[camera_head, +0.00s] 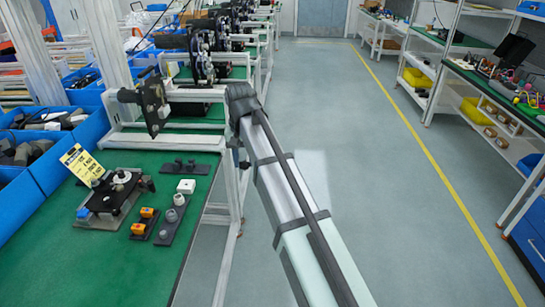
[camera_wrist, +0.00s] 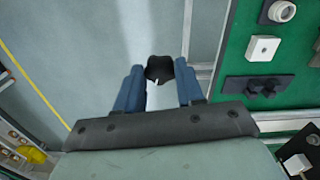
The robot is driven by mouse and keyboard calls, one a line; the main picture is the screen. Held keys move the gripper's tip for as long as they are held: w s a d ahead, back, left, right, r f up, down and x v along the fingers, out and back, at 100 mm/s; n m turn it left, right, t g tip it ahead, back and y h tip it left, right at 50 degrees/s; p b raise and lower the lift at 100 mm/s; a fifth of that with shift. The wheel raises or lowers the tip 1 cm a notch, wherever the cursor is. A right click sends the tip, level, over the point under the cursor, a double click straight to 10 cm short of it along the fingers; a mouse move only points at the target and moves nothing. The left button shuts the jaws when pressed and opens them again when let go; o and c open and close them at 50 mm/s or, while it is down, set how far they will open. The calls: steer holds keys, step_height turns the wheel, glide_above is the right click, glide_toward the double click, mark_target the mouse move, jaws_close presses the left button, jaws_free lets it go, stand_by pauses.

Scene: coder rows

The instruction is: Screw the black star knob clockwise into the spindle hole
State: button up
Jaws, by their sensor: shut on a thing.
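My gripper (camera_wrist: 160,80) has two blue fingers, shut on the black star knob (camera_wrist: 158,67) in the wrist view. The knob sits between the fingertips, with a small light mark showing on it, over the grey floor beyond the bench edge. In the head view my gripper (camera_head: 239,156) is mostly hidden behind my arm, right of the green bench; the knob cannot be made out there. A black fixture (camera_head: 114,192) on a grey base stands on the bench to the left. The spindle hole itself is too small to tell.
A yellow sign (camera_head: 81,164) stands at the fixture. Right of it are orange parts (camera_head: 147,212), a grey round part (camera_head: 179,200), a white block (camera_head: 186,186) and a black pegged holder (camera_head: 185,167). Blue bins (camera_head: 83,132) line the left; a metal frame (camera_head: 229,210) edges the bench.

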steer(key=shift+s+a+f+n, duration=0.8)
steer(key=shift+s+a, duration=0.8)
steer(key=shift+a, duration=5.75)
steer(key=shift+s+a+f+n, duration=0.7)
steer(key=shift+s+a, duration=0.95)
steer(key=shift+a, duration=5.75)
steer(key=shift+s+a+f+n, duration=0.8)
steer(key=shift+s+a, duration=0.8)
steer(key=shift+a, duration=5.75)
steer(key=shift+f, duration=1.1)
steer(key=m, duration=0.6)
steer(key=shift+m, duration=0.4)
steer(key=m, duration=0.6)
